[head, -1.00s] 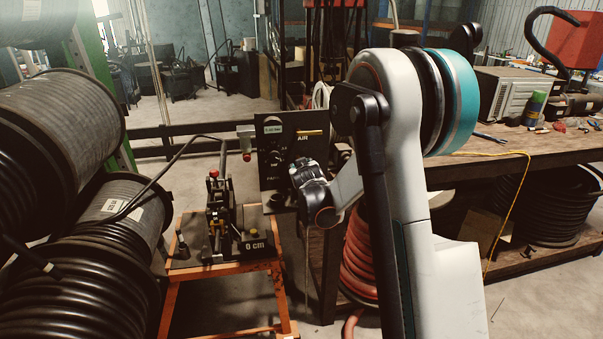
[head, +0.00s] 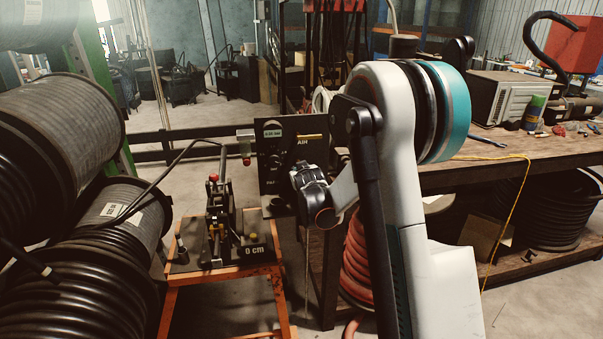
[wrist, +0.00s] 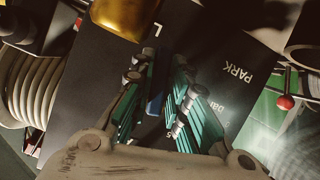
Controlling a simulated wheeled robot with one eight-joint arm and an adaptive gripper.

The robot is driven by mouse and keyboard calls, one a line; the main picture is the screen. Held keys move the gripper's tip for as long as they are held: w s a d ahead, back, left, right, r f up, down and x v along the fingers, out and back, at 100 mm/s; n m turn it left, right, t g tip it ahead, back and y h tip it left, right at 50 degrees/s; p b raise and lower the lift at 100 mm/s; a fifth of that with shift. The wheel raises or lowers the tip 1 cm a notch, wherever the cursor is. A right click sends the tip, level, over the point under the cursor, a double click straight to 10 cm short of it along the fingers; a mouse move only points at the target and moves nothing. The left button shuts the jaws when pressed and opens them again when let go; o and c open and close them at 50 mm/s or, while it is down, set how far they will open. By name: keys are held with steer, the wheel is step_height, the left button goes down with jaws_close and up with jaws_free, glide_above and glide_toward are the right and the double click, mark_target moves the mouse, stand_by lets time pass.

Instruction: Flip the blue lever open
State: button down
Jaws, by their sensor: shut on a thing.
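The blue lever (wrist: 155,104) shows as a narrow dark-blue strip between the teal finger pads in the wrist view, in front of a black panel (wrist: 100,92) lettered "PARK". My gripper (wrist: 165,86) is shut on the lever. Much of the lever is hidden by the fingers, and its angle is hard to tell. In the head view my gripper (head: 302,180) is at the front of the black "AIR" panel (head: 313,152), which has a small lit display (head: 272,130). The lever cannot be made out there.
Black hose reels (head: 60,120) crowd the left. A wooden workbench (head: 500,150) stands at the right. A brass part (wrist: 122,15) is close above the fingers.

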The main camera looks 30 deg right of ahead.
steer(key=shift+w+a+m+y, duration=0.1)
steer(key=shift+a+m+y, duration=0.15)
steer(key=shift+m+y, duration=0.45)
steer(key=c, duration=1.6)
jaws_free()
steer(key=v, duration=1.2)
steer(key=shift+f, duration=0.2)
steer(key=shift+a, duration=0.15)
